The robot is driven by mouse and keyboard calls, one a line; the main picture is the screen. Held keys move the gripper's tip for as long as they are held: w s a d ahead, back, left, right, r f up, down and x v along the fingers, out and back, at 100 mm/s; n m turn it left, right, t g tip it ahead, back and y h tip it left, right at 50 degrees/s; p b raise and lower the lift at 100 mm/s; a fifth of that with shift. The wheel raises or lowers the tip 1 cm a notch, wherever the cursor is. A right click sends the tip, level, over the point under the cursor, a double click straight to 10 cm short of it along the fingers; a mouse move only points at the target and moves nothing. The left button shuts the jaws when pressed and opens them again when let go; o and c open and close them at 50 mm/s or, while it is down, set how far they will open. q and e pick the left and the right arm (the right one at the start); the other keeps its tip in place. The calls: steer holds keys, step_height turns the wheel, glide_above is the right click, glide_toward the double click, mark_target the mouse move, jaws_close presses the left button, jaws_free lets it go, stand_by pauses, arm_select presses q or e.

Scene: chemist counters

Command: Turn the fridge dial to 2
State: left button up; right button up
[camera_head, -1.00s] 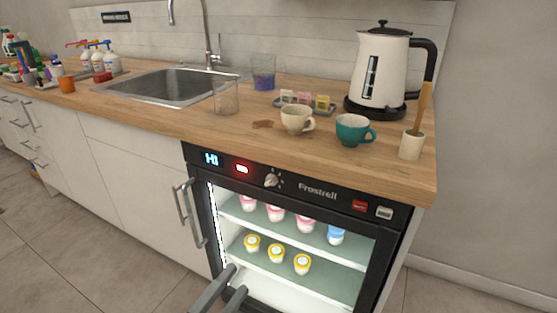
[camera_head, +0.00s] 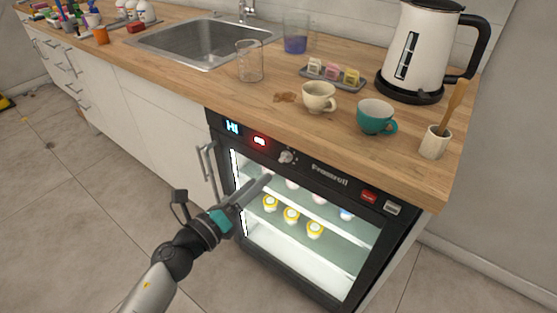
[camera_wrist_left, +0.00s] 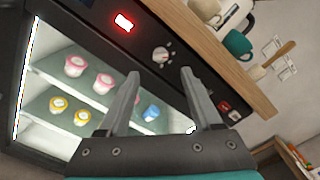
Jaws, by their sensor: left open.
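The fridge dial (camera_head: 287,157) is a small light knob on the black control panel of the fridge (camera_head: 330,285), with marks around it. It also shows in the left wrist view (camera_wrist_left: 161,55), beyond and a little above the fingertips. The fridge display (camera_head: 232,127) reads "HI", and a red light (camera_head: 260,141) glows beside it. My left gripper (camera_head: 264,180) is in front of the fridge glass, just below and left of the dial and apart from it. In the left wrist view its two fingers (camera_wrist_left: 160,72) are spread with nothing between them. My right gripper is not in view.
Several yellow-lidded cups (camera_head: 291,214) stand inside the lit fridge. On the counter (camera_head: 225,85) above stand a cream cup (camera_head: 318,97), a teal cup (camera_head: 375,117), a kettle (camera_head: 420,50) and a beaker (camera_head: 249,62). The counter's edge overhangs the panel. The floor in front is clear.

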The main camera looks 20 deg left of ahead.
mark_target(282, 160)
arm_select(q)
steer(key=x, duration=0.9)
steer(key=shift+s, duration=0.1)
jaws_close()
stand_by(0.4)
